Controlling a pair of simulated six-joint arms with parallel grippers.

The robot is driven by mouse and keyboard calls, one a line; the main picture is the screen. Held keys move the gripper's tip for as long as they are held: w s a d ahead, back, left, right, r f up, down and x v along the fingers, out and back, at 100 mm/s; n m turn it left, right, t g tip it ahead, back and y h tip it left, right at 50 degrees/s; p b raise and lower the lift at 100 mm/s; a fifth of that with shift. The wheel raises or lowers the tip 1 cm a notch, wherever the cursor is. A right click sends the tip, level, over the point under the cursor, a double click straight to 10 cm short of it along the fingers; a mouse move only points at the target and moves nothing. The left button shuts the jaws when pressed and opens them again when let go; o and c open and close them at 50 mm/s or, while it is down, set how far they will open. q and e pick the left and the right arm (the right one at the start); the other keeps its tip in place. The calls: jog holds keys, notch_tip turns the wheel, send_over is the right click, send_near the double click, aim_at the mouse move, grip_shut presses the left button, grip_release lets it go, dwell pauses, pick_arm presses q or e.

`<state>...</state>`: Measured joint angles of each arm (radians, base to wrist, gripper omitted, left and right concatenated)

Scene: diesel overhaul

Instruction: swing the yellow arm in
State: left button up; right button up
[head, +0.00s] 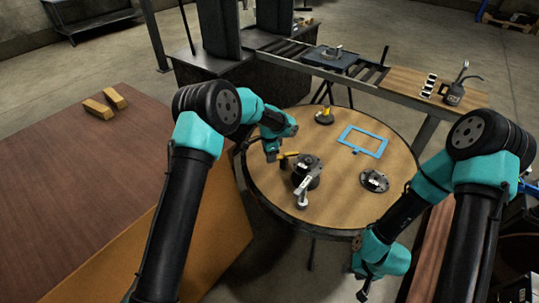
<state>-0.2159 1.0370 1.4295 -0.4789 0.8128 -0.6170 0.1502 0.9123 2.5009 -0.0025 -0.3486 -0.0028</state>
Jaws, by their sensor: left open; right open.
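A small yellow arm (289,154) shows on the round wooden table, beside a dark cylindrical fixture (307,172). A grey lever-like part lies across the front of the fixture. My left gripper (272,156) is open and points down just left of the yellow arm. Whether they touch cannot be told at this size. My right gripper (363,290) is open and empty, low beyond the table's front right edge and away from the fixture.
On the round table (330,215) are a blue frame (362,141), a dark disc part (374,181) and a yellow-topped part (325,115). A roller conveyor (290,53) runs behind, with an oil can (453,94). A brown bench (60,170) with yellow blocks stands left.

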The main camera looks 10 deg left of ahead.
pick_arm(q)
jog(key=shift+f, duration=0.2)
grip_shut()
dwell(0.4)
